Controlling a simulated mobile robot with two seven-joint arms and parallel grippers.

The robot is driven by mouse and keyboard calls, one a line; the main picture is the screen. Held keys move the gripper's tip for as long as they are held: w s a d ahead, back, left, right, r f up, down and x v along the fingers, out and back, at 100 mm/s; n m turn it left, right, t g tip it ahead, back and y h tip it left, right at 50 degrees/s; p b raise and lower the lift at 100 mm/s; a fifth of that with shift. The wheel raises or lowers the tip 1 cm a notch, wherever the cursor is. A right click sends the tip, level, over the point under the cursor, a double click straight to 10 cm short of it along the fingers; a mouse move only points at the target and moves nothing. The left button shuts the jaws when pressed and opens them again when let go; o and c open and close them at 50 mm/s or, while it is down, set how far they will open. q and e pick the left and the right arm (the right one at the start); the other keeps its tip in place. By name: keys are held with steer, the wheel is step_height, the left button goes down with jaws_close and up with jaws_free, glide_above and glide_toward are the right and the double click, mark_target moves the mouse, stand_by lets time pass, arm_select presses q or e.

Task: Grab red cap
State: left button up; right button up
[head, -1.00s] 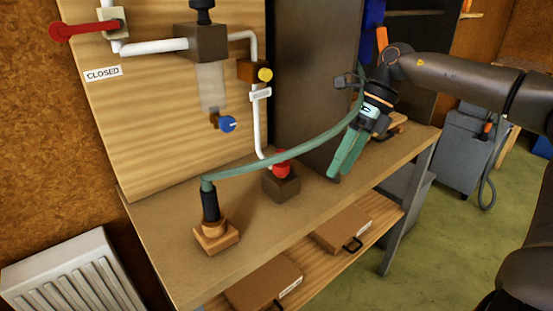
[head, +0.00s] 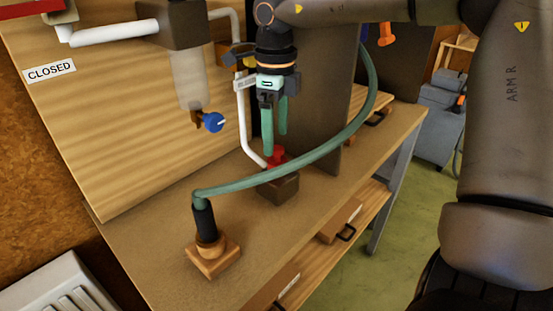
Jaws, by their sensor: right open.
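The red cap (head: 277,157) sits on top of a dark brown block (head: 281,187) on the bench, at the lower end of a white pipe. My right gripper (head: 275,145) points down right above the cap, with its two green fingers apart and nothing between them. The near finger's tip overlaps the cap's left edge in the picture; I cannot tell whether they touch. My left gripper is not in view.
A green hose (head: 318,152) arcs across in front of the block, from a black fitting on a wooden base (head: 213,258) toward the back right. A blue knob (head: 214,122) and white pipes are on the wooden panel (head: 110,130).

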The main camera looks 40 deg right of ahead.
mark_target(277, 147)
steer(key=shift+s+f, duration=0.2)
steer(key=shift+f, duration=2.8)
jaws_close()
